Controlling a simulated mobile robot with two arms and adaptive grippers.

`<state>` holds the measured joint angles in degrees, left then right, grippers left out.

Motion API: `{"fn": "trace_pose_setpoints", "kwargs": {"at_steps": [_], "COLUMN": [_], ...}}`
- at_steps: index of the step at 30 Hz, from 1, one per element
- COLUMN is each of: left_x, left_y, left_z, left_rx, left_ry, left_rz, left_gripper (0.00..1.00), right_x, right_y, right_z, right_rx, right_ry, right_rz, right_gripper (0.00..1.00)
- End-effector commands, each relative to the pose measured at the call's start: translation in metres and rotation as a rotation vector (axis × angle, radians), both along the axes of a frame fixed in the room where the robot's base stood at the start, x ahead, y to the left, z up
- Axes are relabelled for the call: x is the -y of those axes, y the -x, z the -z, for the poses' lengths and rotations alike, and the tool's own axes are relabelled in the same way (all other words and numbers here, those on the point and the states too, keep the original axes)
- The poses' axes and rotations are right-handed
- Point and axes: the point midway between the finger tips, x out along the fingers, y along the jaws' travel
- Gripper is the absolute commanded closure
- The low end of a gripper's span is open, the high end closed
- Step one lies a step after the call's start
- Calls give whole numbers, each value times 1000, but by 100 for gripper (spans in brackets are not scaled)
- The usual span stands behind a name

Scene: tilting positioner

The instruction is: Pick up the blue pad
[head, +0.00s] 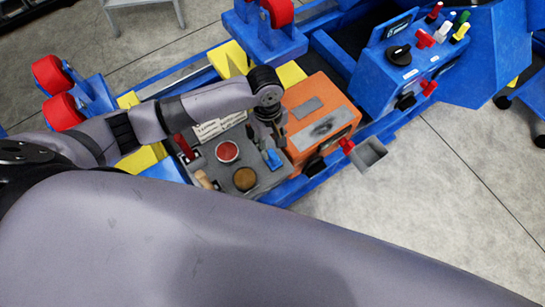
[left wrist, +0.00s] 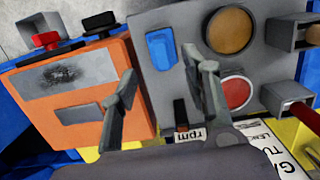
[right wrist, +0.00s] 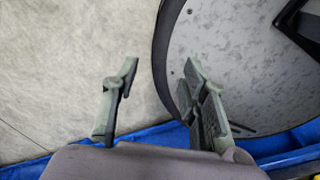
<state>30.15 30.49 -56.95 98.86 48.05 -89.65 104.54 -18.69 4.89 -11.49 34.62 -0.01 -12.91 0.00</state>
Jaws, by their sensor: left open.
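The blue pad (head: 272,158) is a small block on the grey control panel (head: 268,182), beside the orange box. In the left wrist view the blue pad (left wrist: 161,49) lies ahead of the fingers, standing against the grey face. My left gripper (head: 276,132) is just above it in the head view. In the left wrist view the left gripper (left wrist: 164,74) is open, with the pad seen between and beyond its fingertips and nothing held. My right gripper (right wrist: 158,78) is open and empty in the right wrist view, away from the pad.
The panel also bears a red button (head: 228,151), a brown button (head: 245,179) and a red lever (head: 184,147). The orange box (head: 322,113) stands close beside the pad. A blue console (head: 402,70) with coloured levers is at upper right. Bare floor (head: 440,190) lies right.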

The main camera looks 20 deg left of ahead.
Motion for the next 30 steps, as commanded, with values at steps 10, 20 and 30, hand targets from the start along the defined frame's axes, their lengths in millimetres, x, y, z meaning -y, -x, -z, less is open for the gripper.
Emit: {"fn": "trace_pose_setpoints", "kwargs": {"at_steps": [10, 20, 30], "left_x": [2, 3, 4], "left_y": [3, 7, 7], "left_z": [31, 72, 73], "left_rx": [0, 1, 2], "left_ry": [0, 1, 1], "left_rz": [1, 1, 2], "left_gripper": [57, 57, 63], "right_x": [-4, -10, -10], "right_y": [-50, -25, -27], "right_z": [-3, -2, -2], "right_rx": [75, 37, 40], "right_ry": [-7, -13, -14], "right_rz": [0, 4, 4], "right_gripper": [60, 60, 60]}}
